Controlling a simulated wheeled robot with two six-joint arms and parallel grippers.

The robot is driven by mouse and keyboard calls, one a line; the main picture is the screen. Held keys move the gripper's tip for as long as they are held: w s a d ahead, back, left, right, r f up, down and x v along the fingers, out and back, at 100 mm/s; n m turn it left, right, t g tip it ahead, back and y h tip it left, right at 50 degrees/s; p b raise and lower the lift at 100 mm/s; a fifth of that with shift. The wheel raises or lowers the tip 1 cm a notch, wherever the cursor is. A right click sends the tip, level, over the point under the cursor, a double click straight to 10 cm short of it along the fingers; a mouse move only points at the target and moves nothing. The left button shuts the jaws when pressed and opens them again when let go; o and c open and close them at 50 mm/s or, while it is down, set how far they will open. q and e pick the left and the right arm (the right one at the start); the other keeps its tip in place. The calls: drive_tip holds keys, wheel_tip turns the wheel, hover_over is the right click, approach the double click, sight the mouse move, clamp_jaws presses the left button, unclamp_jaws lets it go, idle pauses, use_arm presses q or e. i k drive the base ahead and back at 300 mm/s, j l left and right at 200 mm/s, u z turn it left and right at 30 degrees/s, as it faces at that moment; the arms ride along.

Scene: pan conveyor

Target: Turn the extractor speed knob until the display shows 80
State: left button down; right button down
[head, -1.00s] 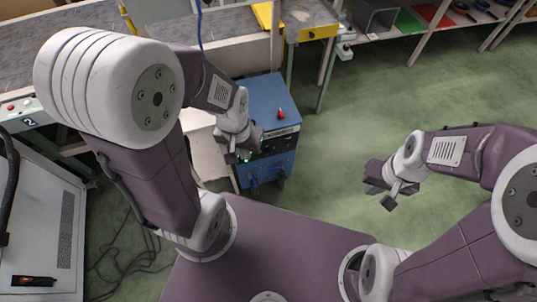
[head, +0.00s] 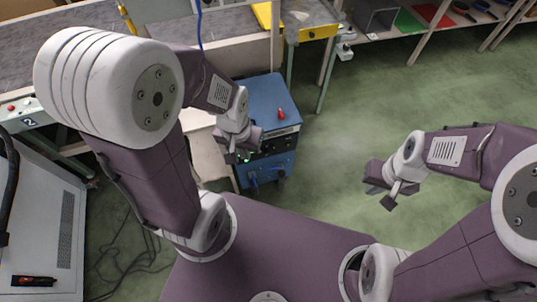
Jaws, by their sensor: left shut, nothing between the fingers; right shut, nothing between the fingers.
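A blue box-shaped unit (head: 268,100) stands on the floor near the middle, beside the bench end. Its dark front panel (head: 282,140) faces me and carries small controls. Green lit marks show at the panel's left part, close to my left gripper. My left gripper (head: 240,156) is shut and empty at the left side of this panel. It hides part of the panel, so I cannot tell whether it touches a knob. I cannot read a number on a display. My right gripper (head: 384,193) is shut and empty over the open floor at the right.
A red-handled item (head: 281,113) lies on the unit's top. A white cabinet (head: 40,225) stands at the left. The green floor (head: 370,110) right of the unit is clear.

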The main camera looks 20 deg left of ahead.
sight(267, 151)
drive_tip(key=k+j+u, duration=0.1)
drive_tip(key=k+u, duration=0.25)
drive_tip(key=k+j+u, duration=0.3)
drive_tip(key=k, duration=0.25)
